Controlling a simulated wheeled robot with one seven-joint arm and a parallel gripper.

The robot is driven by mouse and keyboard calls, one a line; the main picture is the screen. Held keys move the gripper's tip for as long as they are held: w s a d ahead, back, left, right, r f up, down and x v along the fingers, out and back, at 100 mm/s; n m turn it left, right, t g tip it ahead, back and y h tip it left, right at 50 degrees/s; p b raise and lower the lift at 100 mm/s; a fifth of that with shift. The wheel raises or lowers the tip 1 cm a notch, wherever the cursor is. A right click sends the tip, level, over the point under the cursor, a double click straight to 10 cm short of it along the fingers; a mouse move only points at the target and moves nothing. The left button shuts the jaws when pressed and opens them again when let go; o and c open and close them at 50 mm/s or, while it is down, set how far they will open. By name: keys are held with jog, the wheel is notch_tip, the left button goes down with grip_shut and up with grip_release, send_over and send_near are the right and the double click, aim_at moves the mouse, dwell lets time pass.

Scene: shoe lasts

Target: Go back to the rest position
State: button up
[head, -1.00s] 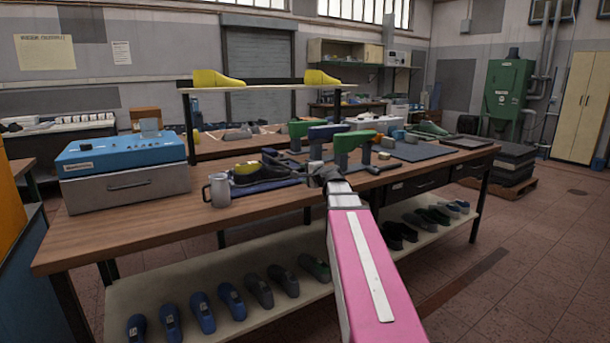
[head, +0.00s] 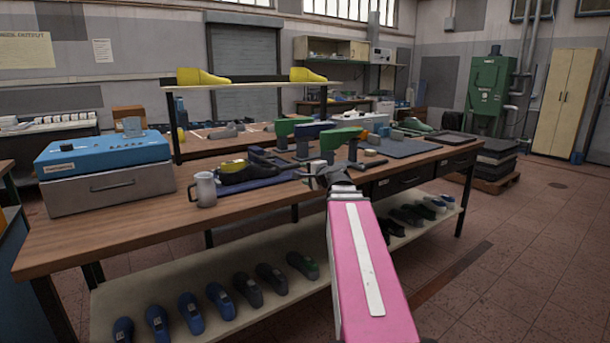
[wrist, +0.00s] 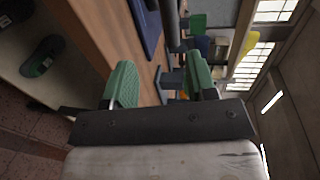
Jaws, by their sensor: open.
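My gripper (head: 318,178) is at the end of my pink arm, by the front edge of the wooden workbench (head: 130,238). In the wrist view its two green-padded fingers (wrist: 162,85) stand apart with nothing held between them. In the head view its fingertips are small and partly hidden by the wrist.
The bench holds a grey mug (head: 203,190), a blue-topped machine (head: 105,155), green and blue lasts on stands (head: 340,140), and a dark shoe on a blue mat. Yellow lasts (head: 203,77) sit on a raised shelf. Several shoes line the lower shelf (head: 140,290).

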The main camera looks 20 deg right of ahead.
jog(key=shift+f, duration=0.1)
jog(key=s+a+f+n+g, duration=0.2)
jog(key=a+f+n+g, duration=0.3)
jog(key=f, duration=0.7)
jog(key=s+a+f+n+g+h, duration=0.1)
jog(key=s+a+f+n+g, duration=0.1)
jog(key=s+f, duration=0.3)
jog(key=s+a+f+n+g+h, duration=0.2)
jog(key=s+f, duration=0.4)
jog(key=f, duration=0.6)
jog(key=s+a+f+n+g+h, duration=0.1)
jog(key=s+a+f+n+g, duration=0.2)
jog(key=f, duration=0.6)
jog(key=s+n+g, duration=0.2)
jog(key=s+g, duration=0.1)
jog(key=shift+a+h, duration=0.3)
jog(key=shift+h, duration=0.1)
jog(key=shift+s+f, duration=0.1)
jog(key=shift+s, duration=0.1)
dwell(0.5)
